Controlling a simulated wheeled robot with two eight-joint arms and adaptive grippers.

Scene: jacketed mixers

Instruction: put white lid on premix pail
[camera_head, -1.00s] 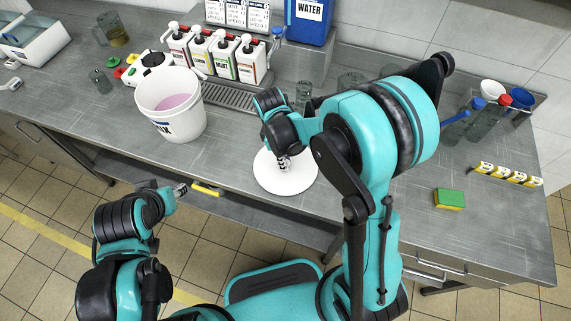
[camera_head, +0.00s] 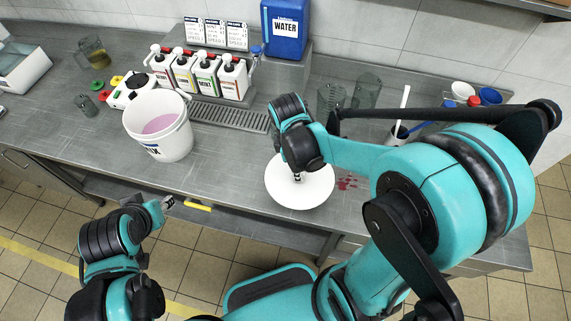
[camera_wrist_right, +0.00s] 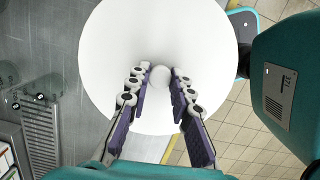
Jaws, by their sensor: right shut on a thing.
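The premix pail (camera_head: 160,128) is a white, open bucket with pink contents, standing on the steel counter left of centre in the head view. The white lid (camera_head: 312,195) is a round disc near the counter's front edge, right of the pail and apart from it. It fills the upper middle of the right wrist view (camera_wrist_right: 160,35). My right gripper (camera_head: 298,177) is shut on the lid's knob (camera_wrist_right: 160,77). I cannot tell how high the lid is above the counter. My left gripper (camera_head: 168,202) is empty in front of the counter, below the pail; its jaw opening is unclear.
Several pump bottles (camera_head: 207,75) and a blue water container (camera_head: 285,30) stand behind, with a drip grate (camera_head: 230,116) in front. A white scale-like device (camera_head: 132,92) is behind the pail. Glass beakers (camera_head: 367,90) stand at the back. Red stains (camera_head: 347,184) lie right of the lid.

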